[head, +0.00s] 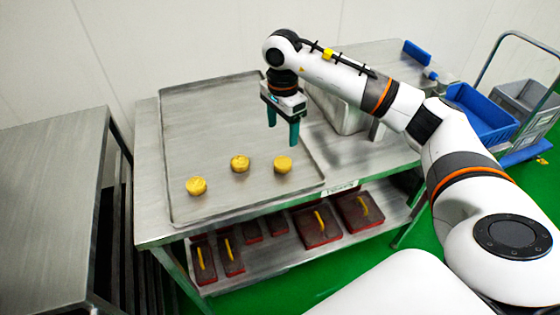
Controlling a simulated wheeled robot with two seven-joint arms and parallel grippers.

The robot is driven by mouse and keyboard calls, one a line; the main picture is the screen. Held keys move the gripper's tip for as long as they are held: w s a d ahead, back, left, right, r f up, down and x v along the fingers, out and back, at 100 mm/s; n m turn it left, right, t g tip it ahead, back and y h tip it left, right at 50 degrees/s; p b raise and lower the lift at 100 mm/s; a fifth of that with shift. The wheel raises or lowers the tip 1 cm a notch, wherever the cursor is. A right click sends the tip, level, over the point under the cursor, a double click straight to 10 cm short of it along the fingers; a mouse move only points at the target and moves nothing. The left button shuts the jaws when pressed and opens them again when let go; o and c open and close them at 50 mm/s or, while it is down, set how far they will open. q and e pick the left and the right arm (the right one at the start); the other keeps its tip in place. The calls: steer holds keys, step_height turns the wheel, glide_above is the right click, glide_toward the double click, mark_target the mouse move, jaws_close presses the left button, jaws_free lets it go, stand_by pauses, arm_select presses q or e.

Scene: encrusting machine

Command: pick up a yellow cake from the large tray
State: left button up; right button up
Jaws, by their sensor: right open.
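Three round yellow cakes lie apart on the large metal tray (205,125): the left cake (196,186), the middle cake (240,164) and the right cake (283,164). They form a loose row near the tray's front part. My right gripper (283,140) points down with its two green fingers apart and nothing between them. It hangs over the right side of the tray, above and behind the right cake in the picture, not touching any cake. My left gripper is not in view.
The tray lies on a metal table (149,190). A metal box-like piece (340,112) stands right of the tray. Red-brown lidded boxes (318,228) fill the lower shelf. Another metal table (50,200) is at left; a blue crate (480,112) sits at right.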

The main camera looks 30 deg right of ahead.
glide_above(283, 162)
step_height(283, 162, down, 6)
steer(key=shift+r+p, duration=0.1)
steer(key=shift+p, duration=0.25)
step_height(283, 162, down, 5)
steer(key=shift+w+f+p, duration=0.1)
steer(key=shift+f+p, duration=0.05)
steer(key=shift+p, duration=0.45)
steer(key=c, duration=1.1)
